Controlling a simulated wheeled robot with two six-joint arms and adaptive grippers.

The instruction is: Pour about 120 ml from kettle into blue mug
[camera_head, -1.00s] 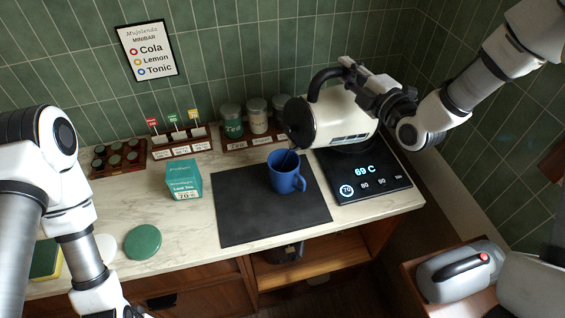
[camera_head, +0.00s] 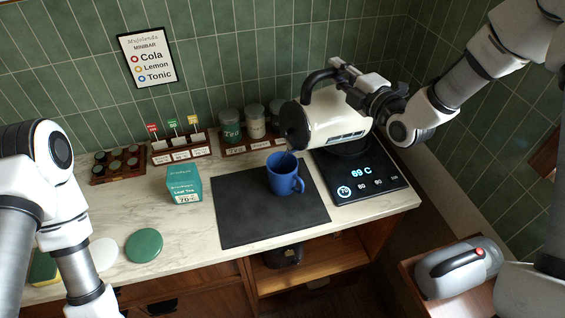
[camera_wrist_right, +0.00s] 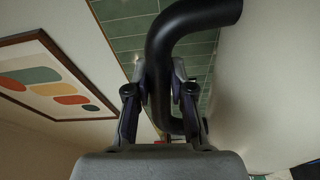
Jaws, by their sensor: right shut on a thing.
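The white kettle (camera_head: 335,118) is held in the air, tipped over to the left, its dark end pointing left. Its black handle (camera_wrist_right: 165,75) runs between the fingers in the right wrist view. My right gripper (camera_head: 372,98) is shut on this handle. The blue mug (camera_head: 283,177) stands upright on the black mat, below and slightly left of the kettle's dark end. I see no clear stream, and the level in the mug cannot be told. My left arm is at the left edge; its gripper is out of view.
The hot plate (camera_head: 362,185) reads 69 C, right of the black mat (camera_head: 240,220). A teal tea box (camera_head: 184,186) stands left of the mat. Jars (camera_head: 230,124) and a sachet rack (camera_head: 180,152) line the wall. A grey jug (camera_head: 455,268) sits low at the right.

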